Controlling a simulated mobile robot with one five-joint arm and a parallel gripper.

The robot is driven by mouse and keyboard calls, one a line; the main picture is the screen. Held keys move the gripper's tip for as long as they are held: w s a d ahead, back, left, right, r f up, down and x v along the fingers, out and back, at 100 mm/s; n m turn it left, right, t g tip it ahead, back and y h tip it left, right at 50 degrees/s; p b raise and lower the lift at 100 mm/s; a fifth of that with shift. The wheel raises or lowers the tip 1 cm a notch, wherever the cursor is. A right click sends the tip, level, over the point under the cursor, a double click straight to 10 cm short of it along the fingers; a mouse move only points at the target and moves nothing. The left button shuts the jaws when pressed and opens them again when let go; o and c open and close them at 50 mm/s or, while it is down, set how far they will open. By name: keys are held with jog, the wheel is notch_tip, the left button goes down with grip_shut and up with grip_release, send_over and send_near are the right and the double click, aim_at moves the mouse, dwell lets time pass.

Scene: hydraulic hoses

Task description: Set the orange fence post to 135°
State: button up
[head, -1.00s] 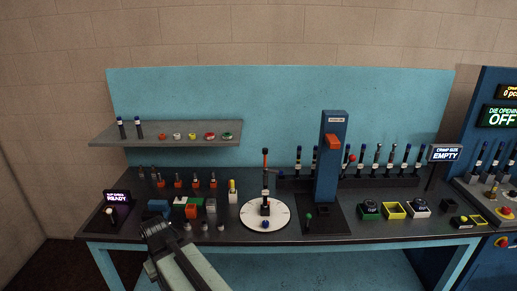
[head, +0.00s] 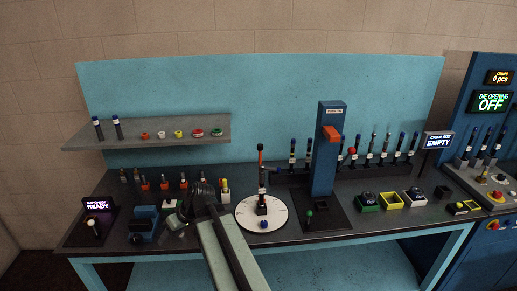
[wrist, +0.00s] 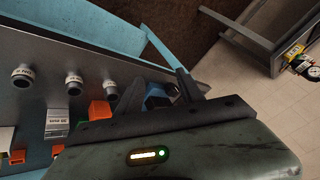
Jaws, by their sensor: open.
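A round white dial (head: 244,221) lies flat on the bench in the head view. A dark upright post with an orange-red tip (head: 261,156) stands on it, with a white label low down and a blue knob (head: 263,225) at the dial's front. The angle marks are too small to read. My gripper (head: 188,205) is left of the dial, over the small blocks, and apart from the post. In the wrist view my gripper (wrist: 158,82) has its two fingers spread, with a blue object (wrist: 156,97) beyond them. The dial and post do not show there.
Small blocks and fittings stand left of the dial, including a blue block (head: 142,222). A tall blue column with an orange head (head: 331,135) stands right of it. Hoses stand along the back. A shelf (head: 165,137) hangs at the back left.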

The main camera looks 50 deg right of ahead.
jog(key=w+d+r+t, duration=0.2)
jog(key=d+r+t, duration=0.15)
jog(key=d, duration=0.65)
jog(key=m+t+h+b, duration=0.1)
jog(key=m+t+h, duration=0.2)
jog(key=t+h, duration=0.55)
send_near(262, 148)
jog(key=x, duration=0.3)
jog(key=shift+w+d+r, duration=0.1)
jog(key=shift+d, duration=0.15)
jog(key=shift+t+y, duration=0.25)
jog(key=shift+t, duration=0.05)
jog(key=w, duration=0.5)
jog(key=w+d, duration=0.1)
jog(key=w, duration=0.2)
jog(key=shift+d, duration=0.15)
grip_shut()
